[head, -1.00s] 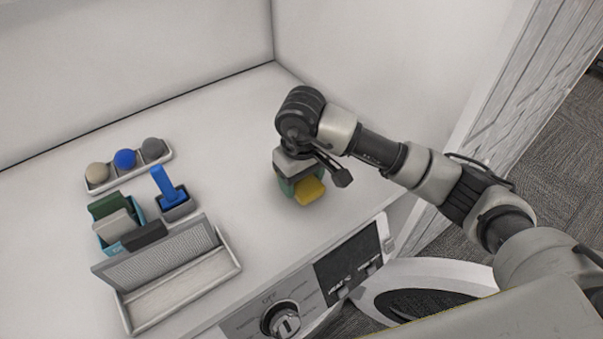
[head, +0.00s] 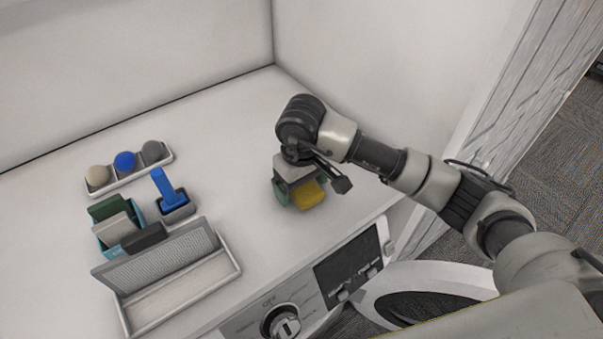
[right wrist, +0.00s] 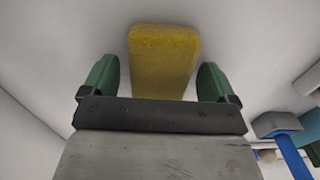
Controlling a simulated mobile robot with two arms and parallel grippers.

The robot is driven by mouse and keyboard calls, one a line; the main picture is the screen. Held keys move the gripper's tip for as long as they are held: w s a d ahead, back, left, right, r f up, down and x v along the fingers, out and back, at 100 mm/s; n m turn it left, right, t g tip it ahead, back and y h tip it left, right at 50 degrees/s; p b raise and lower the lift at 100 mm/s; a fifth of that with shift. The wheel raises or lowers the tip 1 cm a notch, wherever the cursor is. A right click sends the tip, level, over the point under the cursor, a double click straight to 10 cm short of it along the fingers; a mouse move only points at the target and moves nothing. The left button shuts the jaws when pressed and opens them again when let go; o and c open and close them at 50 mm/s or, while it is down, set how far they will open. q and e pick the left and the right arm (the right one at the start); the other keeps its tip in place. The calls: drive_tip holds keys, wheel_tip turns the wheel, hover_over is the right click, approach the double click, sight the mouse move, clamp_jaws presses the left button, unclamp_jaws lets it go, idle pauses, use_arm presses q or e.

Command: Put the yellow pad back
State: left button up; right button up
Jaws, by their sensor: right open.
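The yellow pad (head: 309,195) lies on the white top of the machine, right of the holders. In the right wrist view the yellow pad (right wrist: 163,60) sits between the two green fingers, with a gap on each side. My right gripper (head: 300,191) is open and low over the pad; in the wrist view the gripper (right wrist: 157,80) has its fingers on either side of the pad. A turquoise holder (head: 107,244) at the left holds a green, a light grey and a dark grey pad. My left gripper is not in view.
A tray with three balls (head: 130,178) stands behind the holder. A blue-handled tool (head: 166,186) stands in a grey base. A white tray with a mesh panel (head: 226,279) is in front. Walls close the back and right. The surface between holders and gripper is clear.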

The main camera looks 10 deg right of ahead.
drive_tip(key=shift+r, duration=0.25)
wheel_tip(320, 180, up, 12)
drive_tip(key=b, duration=0.3)
drive_tip(key=shift+f+b, duration=0.15)
drive_tip(key=shift+b, duration=0.15)
